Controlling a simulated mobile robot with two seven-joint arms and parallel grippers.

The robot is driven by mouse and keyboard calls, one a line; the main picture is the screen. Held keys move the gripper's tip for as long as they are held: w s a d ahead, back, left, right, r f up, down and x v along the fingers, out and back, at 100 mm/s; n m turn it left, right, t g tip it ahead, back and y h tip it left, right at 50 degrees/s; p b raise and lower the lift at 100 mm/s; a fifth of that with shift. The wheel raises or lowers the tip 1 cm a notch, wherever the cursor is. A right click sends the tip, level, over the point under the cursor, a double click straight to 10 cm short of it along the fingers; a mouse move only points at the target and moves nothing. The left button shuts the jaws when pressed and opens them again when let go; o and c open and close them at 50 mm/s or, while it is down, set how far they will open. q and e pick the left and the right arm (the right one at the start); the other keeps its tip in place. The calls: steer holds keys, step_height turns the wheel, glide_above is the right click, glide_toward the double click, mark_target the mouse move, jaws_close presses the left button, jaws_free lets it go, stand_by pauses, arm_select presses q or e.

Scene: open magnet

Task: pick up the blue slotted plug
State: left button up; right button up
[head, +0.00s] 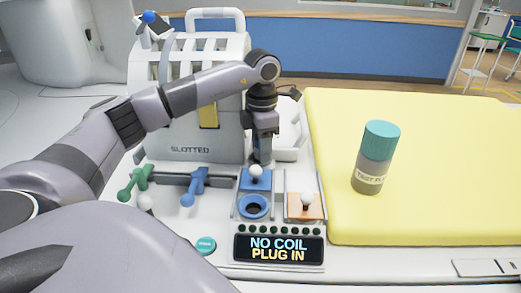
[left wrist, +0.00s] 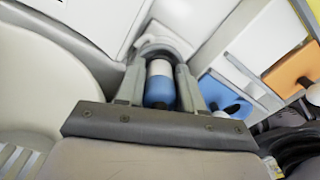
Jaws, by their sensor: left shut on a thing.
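My left gripper (head: 262,155) points down at the right side of the grey-white holder marked SLOTTED (head: 190,149). In the left wrist view, the left gripper (left wrist: 160,85) is shut on a cylinder with a white band and a blue end, which looks like the blue slotted plug (left wrist: 160,93). In the head view the gripper covers the plug, and I cannot tell whether it is clear of the surface below. My right gripper is not in view.
Just in front are a blue slide (head: 257,183) with a white knob, a blue ring socket (head: 253,207) and an orange slide (head: 303,212). A display (head: 278,248) reads "NO COIL PLUG IN". Green (head: 135,183) and blue (head: 194,187) levers stand left. A bottle (head: 375,158) stands on the yellow pad (head: 450,170).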

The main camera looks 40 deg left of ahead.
arm_select(q)
steer(key=shift+r, duration=0.1)
step_height(320, 180, up, 8)
steer(key=shift+r, duration=0.1)
step_height(320, 180, up, 12)
steer(key=p, duration=0.4)
steer(key=shift+p, duration=0.35)
steer(key=shift+f, duration=0.2)
steer(key=shift+f+b, duration=1.65)
steer(key=shift+f, duration=1.75)
